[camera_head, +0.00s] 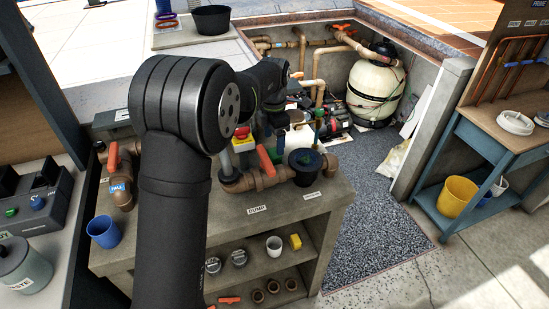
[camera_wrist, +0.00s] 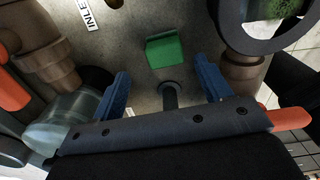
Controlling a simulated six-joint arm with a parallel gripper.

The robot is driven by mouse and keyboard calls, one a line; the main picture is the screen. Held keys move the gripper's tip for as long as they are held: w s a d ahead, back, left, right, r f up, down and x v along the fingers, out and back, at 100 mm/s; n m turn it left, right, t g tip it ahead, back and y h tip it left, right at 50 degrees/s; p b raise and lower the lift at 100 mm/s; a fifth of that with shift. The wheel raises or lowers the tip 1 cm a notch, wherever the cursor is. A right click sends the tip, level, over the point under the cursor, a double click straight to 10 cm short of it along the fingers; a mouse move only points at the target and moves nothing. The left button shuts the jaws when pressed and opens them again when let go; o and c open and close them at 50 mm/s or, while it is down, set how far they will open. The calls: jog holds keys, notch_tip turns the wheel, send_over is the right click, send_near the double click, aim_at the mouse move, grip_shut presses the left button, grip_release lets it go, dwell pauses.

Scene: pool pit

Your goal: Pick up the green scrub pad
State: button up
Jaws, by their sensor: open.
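A green block that looks like the scrub pad (camera_wrist: 165,51) lies on the grey counter in the wrist view, ahead of my gripper (camera_wrist: 164,88). My gripper is open, with its blue fingers spread left and right and nothing between them. The pad is apart from both fingers, in line with the gap between them. In the head view my arm stands in front of the counter, and I cannot make out the pad there.
A dark round pot (camera_head: 306,160) with green stuff inside stands right of my arm. Brown pipes and orange valve handles (camera_head: 265,161) run along the counter (camera_head: 300,208). A blue cup (camera_head: 104,231) stands at the left. A clear cylinder (camera_wrist: 65,122) is close to my left finger.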

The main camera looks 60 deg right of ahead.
aim_at(274, 152)
jog(key=shift+s+a+f, duration=0.1)
jog(key=shift+a+f, duration=0.05)
jog(key=shift+f, duration=1.35)
jog(key=shift+s+a+f, duration=0.1)
jog(key=shift+f, duration=1.35)
jog(key=c, duration=1.1)
jog(key=shift+o, duration=0.2)
jog(key=shift+r, duration=5.05)
